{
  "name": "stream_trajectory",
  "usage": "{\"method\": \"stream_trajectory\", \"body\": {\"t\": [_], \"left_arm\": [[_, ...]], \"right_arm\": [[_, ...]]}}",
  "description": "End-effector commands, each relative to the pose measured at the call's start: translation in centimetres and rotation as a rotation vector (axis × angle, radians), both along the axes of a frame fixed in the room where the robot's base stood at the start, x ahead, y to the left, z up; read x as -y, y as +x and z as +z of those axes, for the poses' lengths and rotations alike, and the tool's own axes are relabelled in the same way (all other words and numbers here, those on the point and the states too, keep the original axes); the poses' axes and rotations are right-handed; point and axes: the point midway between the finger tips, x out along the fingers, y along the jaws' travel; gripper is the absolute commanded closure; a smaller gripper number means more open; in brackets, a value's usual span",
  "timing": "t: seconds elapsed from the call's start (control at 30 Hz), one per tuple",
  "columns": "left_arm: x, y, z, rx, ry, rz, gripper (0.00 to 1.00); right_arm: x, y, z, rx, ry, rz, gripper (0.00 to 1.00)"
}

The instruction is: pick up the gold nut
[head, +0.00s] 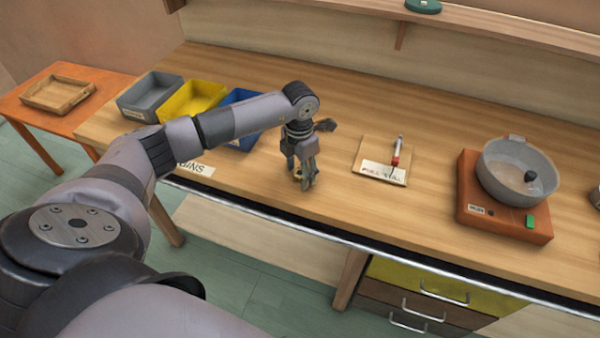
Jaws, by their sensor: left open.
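The gold nut (298,173) shows as a small gold patch on the wooden bench (350,218), near its front edge. Most of it is hidden behind my left gripper. My left gripper (304,182) points down over the nut, with its fingers open and their tips close to the bench top around or just beside it. I cannot tell whether the fingers touch the nut. My right gripper is out of view.
A small dark object (325,125) lies just behind my left gripper. Grey (135,108), yellow (186,112) and blue bins (240,138) stand left. A labelled board (368,158) with a red-and-white tool lies right, before a brown box bearing a grey pan (497,178).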

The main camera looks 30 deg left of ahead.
Motion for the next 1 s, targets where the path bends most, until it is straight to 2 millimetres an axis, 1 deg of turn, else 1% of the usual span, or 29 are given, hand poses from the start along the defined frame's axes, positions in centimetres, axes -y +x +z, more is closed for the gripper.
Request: {"method": "stream_trajectory", "body": {"t": [0.07, 0.17, 0.87, 1.0], "left_arm": [[0.0, 0.0, -0.01, 0.0, 0.0, 0.0, 0.47], [0.0, -0.01, 0.01, 0.0, 0.0, 0.0, 0.53], [-0.02, 0.0, 0.06, 0.0, 0.0, 0.001, 1.0], [-0.03, 0.02, 0.09, 0.0, 0.0, 0.001, 1.0]], "right_arm": [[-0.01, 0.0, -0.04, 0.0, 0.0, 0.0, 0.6], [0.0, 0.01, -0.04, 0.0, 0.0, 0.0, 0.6], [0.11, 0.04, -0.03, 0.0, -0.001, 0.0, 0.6], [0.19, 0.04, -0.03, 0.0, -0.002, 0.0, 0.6]]}}
